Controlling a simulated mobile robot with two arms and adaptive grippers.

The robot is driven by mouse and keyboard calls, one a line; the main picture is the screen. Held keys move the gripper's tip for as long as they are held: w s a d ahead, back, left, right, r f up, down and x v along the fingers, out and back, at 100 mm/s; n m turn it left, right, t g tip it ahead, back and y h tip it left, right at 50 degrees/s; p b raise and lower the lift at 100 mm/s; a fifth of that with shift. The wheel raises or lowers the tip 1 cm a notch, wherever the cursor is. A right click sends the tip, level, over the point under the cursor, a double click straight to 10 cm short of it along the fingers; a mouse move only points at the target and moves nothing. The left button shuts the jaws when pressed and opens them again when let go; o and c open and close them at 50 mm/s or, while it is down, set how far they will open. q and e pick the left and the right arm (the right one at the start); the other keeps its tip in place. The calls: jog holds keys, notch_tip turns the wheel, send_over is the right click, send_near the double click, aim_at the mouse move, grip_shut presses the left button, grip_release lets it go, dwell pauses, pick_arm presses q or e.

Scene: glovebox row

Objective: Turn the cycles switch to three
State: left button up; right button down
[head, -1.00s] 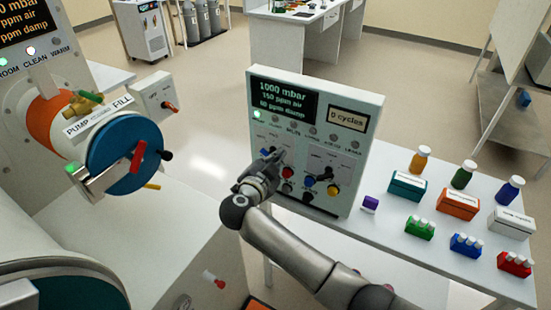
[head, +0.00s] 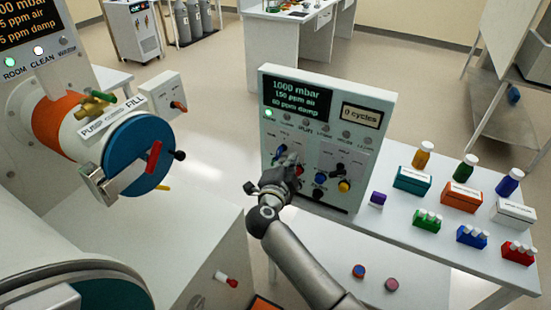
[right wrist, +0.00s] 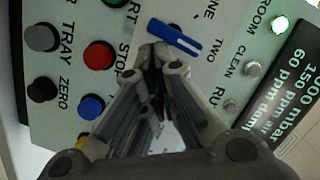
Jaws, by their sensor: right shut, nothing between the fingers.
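The control panel (head: 372,150) stands on the white table, and its small display (head: 361,115) reads "0 cycles". A blue pointer switch (right wrist: 174,37) shows in the right wrist view, with the labels "TWO" and a partly covered "NE" near it; I take it for the cycles switch. Its full dial and exact setting are hidden. My right gripper (head: 290,160) is in front of the panel's lower left. In the right wrist view the fingertips (right wrist: 162,60) are shut and empty, just beside the blue pointer; I cannot tell whether they touch it. My left gripper is out of view.
Red, blue and black buttons (right wrist: 97,54) sit close to the fingers. A black knob (head: 341,168) is to the right on the panel. Bottles and boxes (head: 461,196) fill the table to the right. The glovebox port with a blue door (head: 130,135) is at the left.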

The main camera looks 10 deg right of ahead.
jog(key=shift+s+a+f+m+b, duration=0.1)
jog(key=shift+a+f+m+b, duration=0.05)
jog(key=shift+m+b, duration=0.25)
jog(key=shift+f+m+t+y+b, duration=0.15)
jog(key=shift+m+t+y+b, duration=0.2)
jog(key=shift+m+t, duration=0.15)
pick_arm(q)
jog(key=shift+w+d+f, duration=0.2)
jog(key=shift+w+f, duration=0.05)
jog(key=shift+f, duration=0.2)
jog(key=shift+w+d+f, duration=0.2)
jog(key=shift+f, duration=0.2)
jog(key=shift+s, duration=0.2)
